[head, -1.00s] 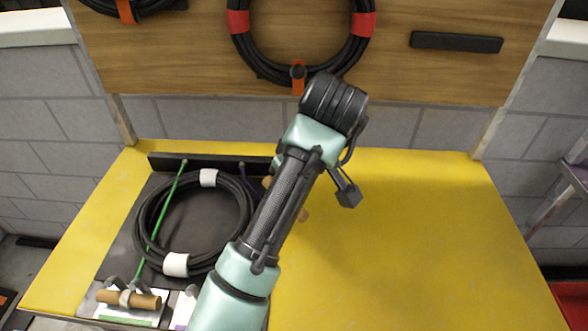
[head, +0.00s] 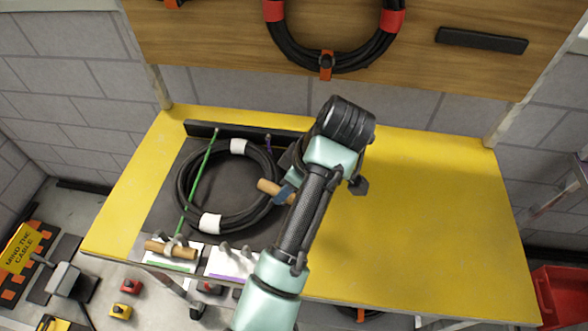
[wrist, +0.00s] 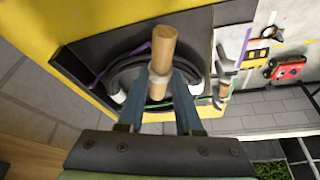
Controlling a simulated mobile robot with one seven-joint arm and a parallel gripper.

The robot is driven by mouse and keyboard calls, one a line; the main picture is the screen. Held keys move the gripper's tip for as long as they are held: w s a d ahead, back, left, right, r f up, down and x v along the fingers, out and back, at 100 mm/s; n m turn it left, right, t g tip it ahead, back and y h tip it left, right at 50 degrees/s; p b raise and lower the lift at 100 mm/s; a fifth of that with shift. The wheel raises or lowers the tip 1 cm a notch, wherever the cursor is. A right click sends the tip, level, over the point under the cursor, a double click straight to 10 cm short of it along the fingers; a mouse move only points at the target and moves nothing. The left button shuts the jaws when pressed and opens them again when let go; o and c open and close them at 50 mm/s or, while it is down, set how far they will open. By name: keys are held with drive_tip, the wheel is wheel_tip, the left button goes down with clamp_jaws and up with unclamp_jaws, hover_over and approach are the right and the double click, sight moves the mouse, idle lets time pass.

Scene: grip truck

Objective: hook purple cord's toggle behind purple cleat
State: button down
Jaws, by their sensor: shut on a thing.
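The purple cord's toggle, a wooden dowel (head: 268,187), is held between the fingers of my gripper (head: 286,193), above the right side of the black cable coil. In the wrist view the toggle (wrist: 163,52) stands across the shut fingers (wrist: 161,82). The purple cord (head: 268,144) runs from the back rail; part of it shows in the wrist view (wrist: 110,67). The purple cleat (head: 235,252) has grey prongs on a white plate with a purple stripe, at the tray's front edge. It is apart from the toggle and partly hidden by my arm.
The green cord (head: 197,185) crosses the cable coil (head: 183,205) to its toggle (head: 170,249), at the green cleat left of the purple one. A black rail (head: 228,130) edges the tray's back. The yellow tabletop (head: 430,220) is clear on the right.

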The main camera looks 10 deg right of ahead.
drive_tip(key=shift+s+a+n+g+y+p, duration=0.4)
drive_tip(key=shift+s+a+n+g+p, duration=0.3)
drive_tip(key=shift+s+a+n+p, duration=1.1)
drive_tip(key=shift+w+d, duration=0.15)
drive_tip(key=shift+w, duration=0.1)
drive_tip(key=s+a+p, duration=0.5)
drive_tip(key=s+a, duration=0.2)
drive_tip(key=shift+s+a, duration=0.15)
drive_tip(key=shift+a, duration=0.2)
drive_tip(key=shift+s+f+b, duration=0.1)
drive_tip(key=shift+f+b, duration=1.1)
drive_tip(key=shift+f, duration=1)
drive_tip(key=shift+f+b, duration=0.5)
drive_tip(key=shift+f, duration=0.6)
